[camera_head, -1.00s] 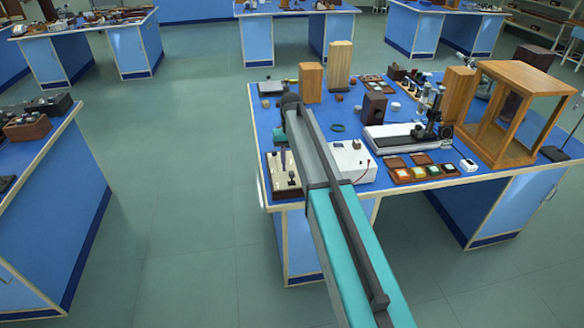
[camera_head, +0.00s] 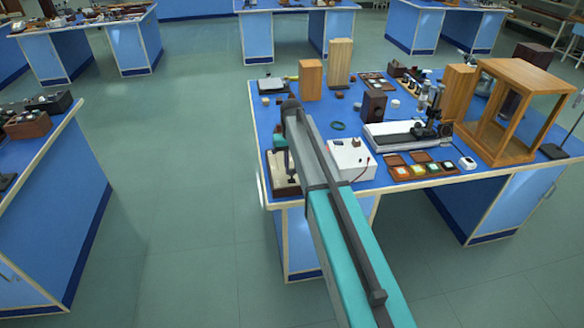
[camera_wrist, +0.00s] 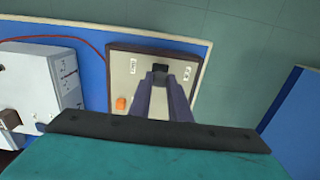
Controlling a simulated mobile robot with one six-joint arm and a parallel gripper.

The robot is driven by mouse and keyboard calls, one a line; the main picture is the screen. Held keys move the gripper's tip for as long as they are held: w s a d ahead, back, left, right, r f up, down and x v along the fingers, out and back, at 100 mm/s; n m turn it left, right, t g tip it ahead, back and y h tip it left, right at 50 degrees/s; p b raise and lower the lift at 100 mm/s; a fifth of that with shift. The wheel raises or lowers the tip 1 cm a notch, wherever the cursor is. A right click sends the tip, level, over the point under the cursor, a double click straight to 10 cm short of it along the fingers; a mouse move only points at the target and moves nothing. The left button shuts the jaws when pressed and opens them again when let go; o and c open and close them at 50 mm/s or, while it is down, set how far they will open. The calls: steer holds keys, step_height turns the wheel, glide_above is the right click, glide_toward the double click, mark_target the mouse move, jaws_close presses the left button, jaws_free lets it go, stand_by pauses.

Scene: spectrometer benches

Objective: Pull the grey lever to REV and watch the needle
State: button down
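The lever unit is a brown-framed board with a cream face (camera_wrist: 121,80) in the wrist view. In the head view the unit (camera_head: 284,187) is at the bench's near left corner, partly behind my arm. No needle is visible.
A white box (camera_head: 352,160) with a red wire stands right of the unit; it also shows in the wrist view (camera_wrist: 32,85). Wooden blocks, trays and a wooden frame case (camera_head: 520,75) crowd the bench. Open floor lies left of it.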

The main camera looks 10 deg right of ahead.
steer(key=shift+a, duration=0.2)
steer(key=shift+a+f+h+b, duration=0.2)
steer(key=shift+a+h+b, duration=0.75)
steer(key=shift+h, duration=0.55)
steer(key=shift+a+f+h+b, duration=0.15)
steer(key=shift+a+h+b, duration=0.25)
steer(key=shift+h, duration=0.3)
steer(key=shift+a+f+h+b, duration=0.15)
steer(key=shift+a+h+b, duration=0.2)
steer(key=shift+h, duration=0.35)
steer(key=shift+a, duration=0.1)
steer(key=c, duration=1.6)
jaws_free()
steer(key=shift+c, duration=0.2)
steer(key=p+v, duration=0.5)
steer(key=v, duration=0.8)
steer(key=shift+r, duration=0.35)
steer(key=shift+a, duration=0.15)
